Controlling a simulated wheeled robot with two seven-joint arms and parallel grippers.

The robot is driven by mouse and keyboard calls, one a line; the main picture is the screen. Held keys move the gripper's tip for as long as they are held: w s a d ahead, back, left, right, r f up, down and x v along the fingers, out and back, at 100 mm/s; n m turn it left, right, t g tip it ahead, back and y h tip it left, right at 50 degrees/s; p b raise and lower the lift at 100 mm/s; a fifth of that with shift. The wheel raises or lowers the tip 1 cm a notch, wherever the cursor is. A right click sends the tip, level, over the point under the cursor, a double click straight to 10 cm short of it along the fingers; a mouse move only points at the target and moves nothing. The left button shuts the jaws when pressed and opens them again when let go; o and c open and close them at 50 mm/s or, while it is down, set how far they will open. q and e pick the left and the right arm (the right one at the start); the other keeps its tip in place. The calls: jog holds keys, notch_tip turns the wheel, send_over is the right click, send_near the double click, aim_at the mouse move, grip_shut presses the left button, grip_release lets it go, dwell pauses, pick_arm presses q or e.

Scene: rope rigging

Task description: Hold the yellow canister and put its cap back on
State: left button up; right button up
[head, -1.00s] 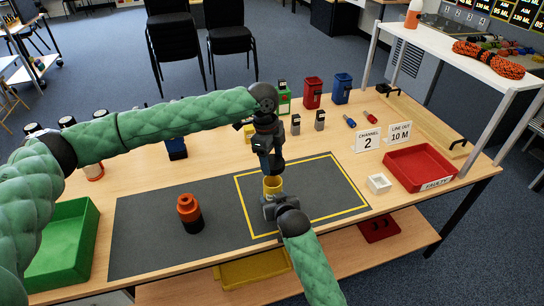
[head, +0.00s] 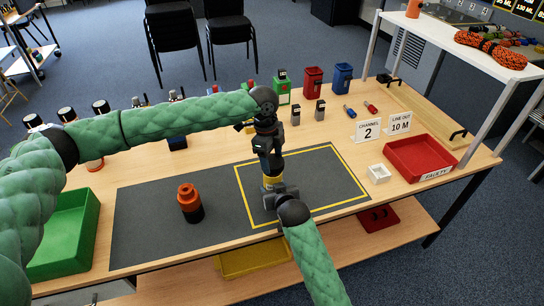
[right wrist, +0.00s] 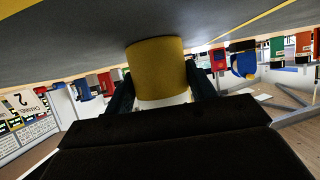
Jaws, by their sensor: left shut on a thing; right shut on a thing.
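The yellow canister (head: 272,181) stands on the dark mat inside the yellow outline in the head view, mostly hidden by my grippers. My right gripper (head: 274,193) is shut around it from the front. In the right wrist view the canister (right wrist: 158,68) fills the space between the fingers of the right gripper (right wrist: 160,85). My left gripper (head: 271,168) points straight down directly above the canister and is shut on the cap, which its fingers hide. I cannot tell whether the cap is seated on the rim.
An orange and black canister (head: 190,203) stands on the mat (head: 150,225) to the left. A green tray (head: 65,235) lies at the left. A white box (head: 378,173) and red tray (head: 420,160) are at the right. Several bins line the back.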

aim_at(271, 161)
pick_arm(q)
jog(key=shift+f, duration=1.75)
dwell(2.5)
jog(key=o, duration=1)
jog(key=shift+o, duration=0.2)
jog(key=shift+r, duration=0.15)
jog(key=shift+r, duration=2.9)
